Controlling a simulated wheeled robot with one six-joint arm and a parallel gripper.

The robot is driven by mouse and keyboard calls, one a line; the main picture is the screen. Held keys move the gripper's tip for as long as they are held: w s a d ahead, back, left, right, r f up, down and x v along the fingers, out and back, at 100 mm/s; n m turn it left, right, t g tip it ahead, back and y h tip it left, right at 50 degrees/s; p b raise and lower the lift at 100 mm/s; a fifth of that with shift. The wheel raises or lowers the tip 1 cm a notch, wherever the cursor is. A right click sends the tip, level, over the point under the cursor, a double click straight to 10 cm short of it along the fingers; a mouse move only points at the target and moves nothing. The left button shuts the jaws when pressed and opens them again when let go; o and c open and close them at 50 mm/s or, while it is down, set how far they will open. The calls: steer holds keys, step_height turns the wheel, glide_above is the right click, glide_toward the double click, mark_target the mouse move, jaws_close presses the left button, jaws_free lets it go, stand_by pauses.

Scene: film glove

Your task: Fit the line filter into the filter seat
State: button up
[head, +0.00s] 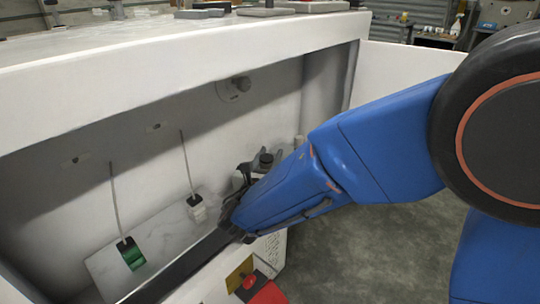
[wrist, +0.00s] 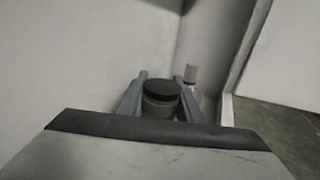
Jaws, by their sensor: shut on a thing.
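My gripper (wrist: 161,92) is shut on a grey cylinder with a black top, which I take to be the line filter (wrist: 163,103). It stands between the two grey fingers in the wrist view, with its lower part hidden by the wrist housing. In the head view, my gripper (head: 255,168) is inside the white open-fronted cabinet near its right end, and the dark top of the filter (head: 265,158) shows there, partly covered by the arm. I cannot make out the filter seat for certain.
A small pale cylinder (wrist: 192,74) stands beyond the right finger. A red knob (head: 249,281) is on the front.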

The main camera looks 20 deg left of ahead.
steer(key=shift+f, duration=0.35)
steer(key=shift+s+d+f, duration=0.15)
steer(key=shift+f, duration=0.35)
steer(key=shift+a+r, duration=0.35)
steer(key=shift+r, duration=0.25)
steer(key=shift+c, duration=0.6)
